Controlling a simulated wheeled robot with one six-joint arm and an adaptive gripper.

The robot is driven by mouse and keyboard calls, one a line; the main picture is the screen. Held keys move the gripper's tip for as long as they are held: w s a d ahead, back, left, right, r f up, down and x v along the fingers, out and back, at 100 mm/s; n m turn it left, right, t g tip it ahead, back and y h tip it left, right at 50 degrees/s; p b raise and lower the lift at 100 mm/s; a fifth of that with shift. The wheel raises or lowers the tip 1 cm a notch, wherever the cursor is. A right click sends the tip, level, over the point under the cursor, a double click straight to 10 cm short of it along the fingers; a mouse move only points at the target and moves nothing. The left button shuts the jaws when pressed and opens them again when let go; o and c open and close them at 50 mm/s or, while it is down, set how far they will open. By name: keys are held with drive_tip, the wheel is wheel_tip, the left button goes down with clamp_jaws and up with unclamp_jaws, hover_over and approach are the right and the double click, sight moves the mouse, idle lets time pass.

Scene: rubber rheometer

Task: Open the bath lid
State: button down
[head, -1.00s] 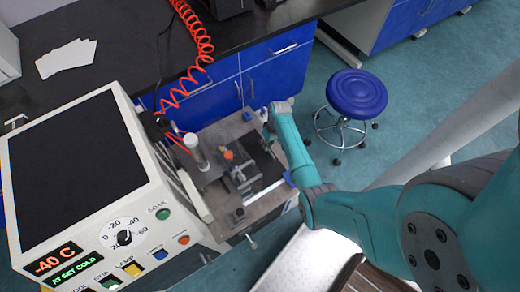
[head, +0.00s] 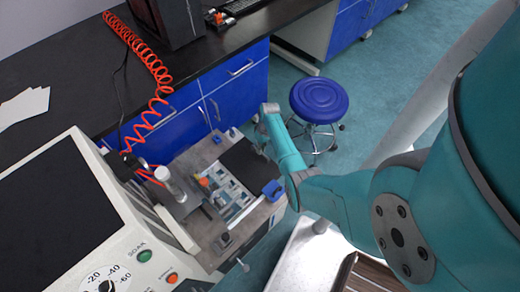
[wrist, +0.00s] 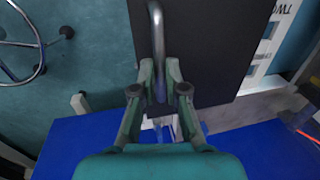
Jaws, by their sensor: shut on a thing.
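The bath lid is a dark flat panel (wrist: 210,45) in the wrist view, with a bent metal bar handle (wrist: 157,35). My gripper (wrist: 159,90) has its two fingers on either side of this handle and is shut on it. In the head view the dark lid (head: 243,160) is at the back right of the bath top, next to my arm. The bath opening (head: 228,193) is partly uncovered, with pale and blue compartments showing inside. My gripper's fingers cannot be made out in the head view.
A white column stands in the bath's metal top (head: 173,184). The instrument case (head: 60,200) is to the left. A blue stool (head: 319,100) stands behind my arm. Blue cabinets (head: 240,85) are at the back, with a red coiled hose (head: 158,75) over the bench.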

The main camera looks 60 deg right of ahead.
drive_tip(key=c, duration=1.2)
unclamp_jaws()
wheel_tip(320, 180, up, 12)
drive_tip(key=d, duration=0.2)
drive_tip(key=shift+s+d, duration=0.15)
drive_tip(key=shift+s, duration=0.2)
drive_tip(key=shift+f, duration=0.15)
